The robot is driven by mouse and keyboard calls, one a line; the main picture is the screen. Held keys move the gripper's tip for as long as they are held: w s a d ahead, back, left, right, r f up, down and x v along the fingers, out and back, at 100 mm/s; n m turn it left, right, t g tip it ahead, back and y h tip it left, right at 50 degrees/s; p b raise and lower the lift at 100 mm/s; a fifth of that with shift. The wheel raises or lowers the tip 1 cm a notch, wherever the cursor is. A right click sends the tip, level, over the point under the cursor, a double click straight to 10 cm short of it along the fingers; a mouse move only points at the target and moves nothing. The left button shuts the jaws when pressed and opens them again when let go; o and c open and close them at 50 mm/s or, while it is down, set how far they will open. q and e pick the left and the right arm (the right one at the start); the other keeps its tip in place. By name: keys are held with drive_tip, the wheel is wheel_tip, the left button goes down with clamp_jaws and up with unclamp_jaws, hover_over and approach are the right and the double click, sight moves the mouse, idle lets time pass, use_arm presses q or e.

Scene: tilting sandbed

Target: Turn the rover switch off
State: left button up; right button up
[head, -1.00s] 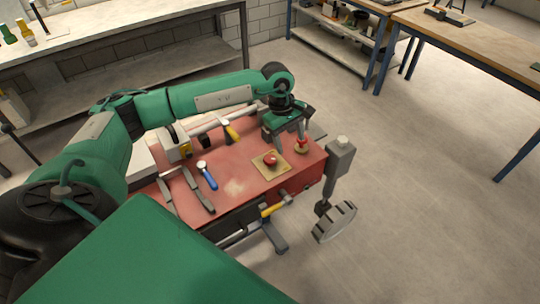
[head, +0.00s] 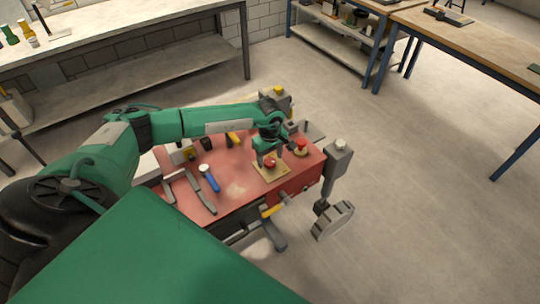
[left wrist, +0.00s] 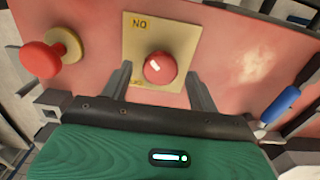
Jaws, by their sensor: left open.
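The rover switch is a round red knob (head: 270,162) with a white mark, on a square tan plate (head: 266,175) on the rover's red top. In the left wrist view the knob (left wrist: 160,68) has its white mark slanting toward the upper left, where upside-down "ON" lettering shows on the plate (left wrist: 178,28). A second label at the plate's lower left is partly hidden. My left gripper (head: 268,158) is open above the plate. In the left wrist view its fingers (left wrist: 158,76) stand on either side of the knob, with gaps visible. My right gripper is out of view.
A red mushroom-shaped button (head: 301,145) stands close to the right of the plate; it also shows in the left wrist view (left wrist: 40,60). A blue-handled tool (head: 210,180) and grey bars (head: 198,190) lie on the rover's left part. A grey mast (head: 337,160) rises at its right end.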

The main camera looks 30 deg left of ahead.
use_arm(q)
drive_tip(key=shift+f, duration=0.6)
drive_tip(key=c, duration=1)
drive_tip(key=shift+o, duration=0.2)
